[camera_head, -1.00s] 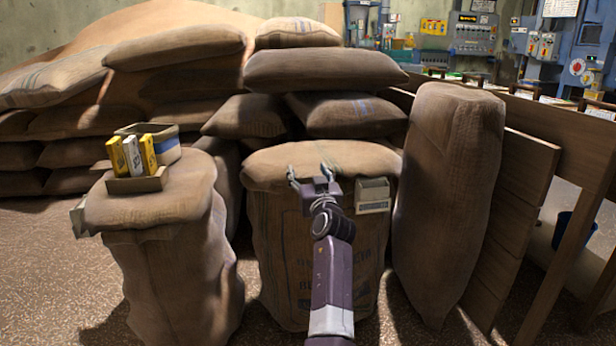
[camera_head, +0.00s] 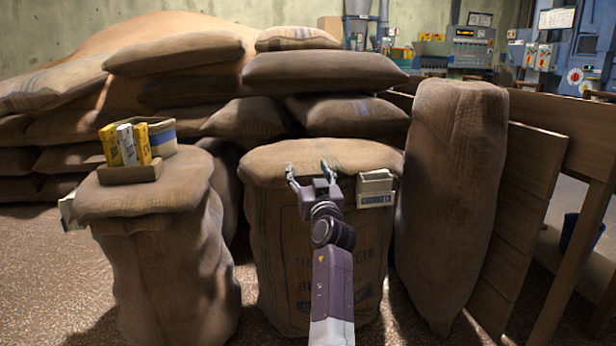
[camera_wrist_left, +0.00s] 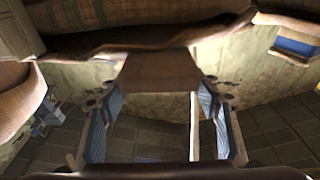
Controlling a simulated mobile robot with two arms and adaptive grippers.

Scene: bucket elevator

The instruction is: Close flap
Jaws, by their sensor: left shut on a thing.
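My left gripper (camera_head: 311,171) is in front of the upper front of the middle burlap sack (camera_head: 350,262), just below its top edge. Its two fingers point up and stand apart. In the left wrist view, my left gripper (camera_wrist_left: 160,88) has its blue-padded fingers on either side of a plain brown flap-like piece (camera_wrist_left: 160,70), which sits between the fingertips below a burlap edge (camera_wrist_left: 120,45). My gripper is shut on this piece. I cannot pick out the piece clearly in the head view. My right gripper is not in view.
A small pale box (camera_head: 375,190) is at the middle sack's upper right. The left sack (camera_head: 160,260) carries yellow and white packets (camera_head: 128,146) and a bin (camera_head: 160,130). A tall sack (camera_head: 447,200) and wooden boards (camera_head: 520,220) stand at right. Piled sacks (camera_head: 320,72) fill the back.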

